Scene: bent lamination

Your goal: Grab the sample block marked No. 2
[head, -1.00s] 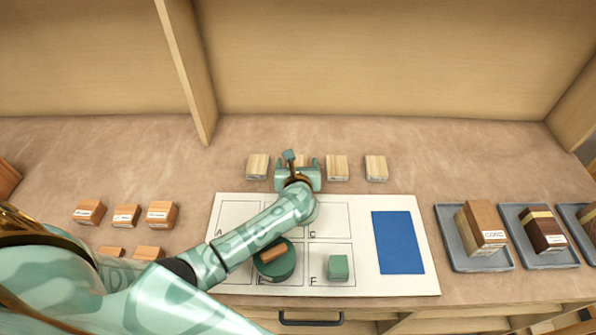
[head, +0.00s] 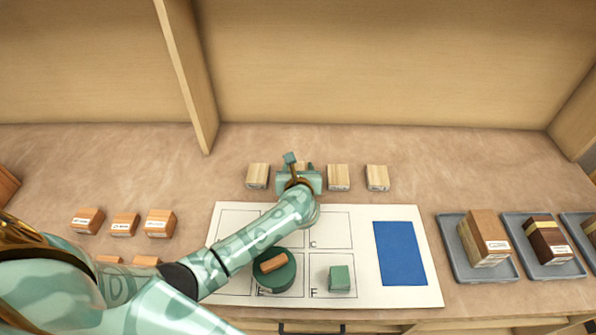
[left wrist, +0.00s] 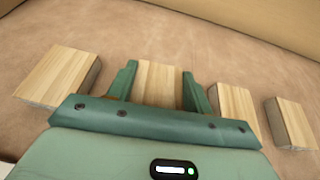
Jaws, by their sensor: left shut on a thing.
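Several pale wood blocks stand in a row at the back of the counter in the head view. My left gripper (head: 299,172) is over the second block from the left (head: 303,166), which it mostly hides. In the left wrist view the two green fingers (left wrist: 160,90) sit on either side of that pale block (left wrist: 158,78) and are shut on it. The first block (head: 258,175) is to the left, and two more (head: 338,177) (head: 377,178) are to the right. Their labels are too small to read. My right gripper is out of view.
A white lettered sheet (head: 428,290) with a blue rectangle (head: 399,252) lies in front. A green round piece (head: 274,282) with an orange-brown block and a green cube (head: 340,278) stand on it. Reddish blocks (head: 160,222) are at left, grey trays (head: 452,262) at right.

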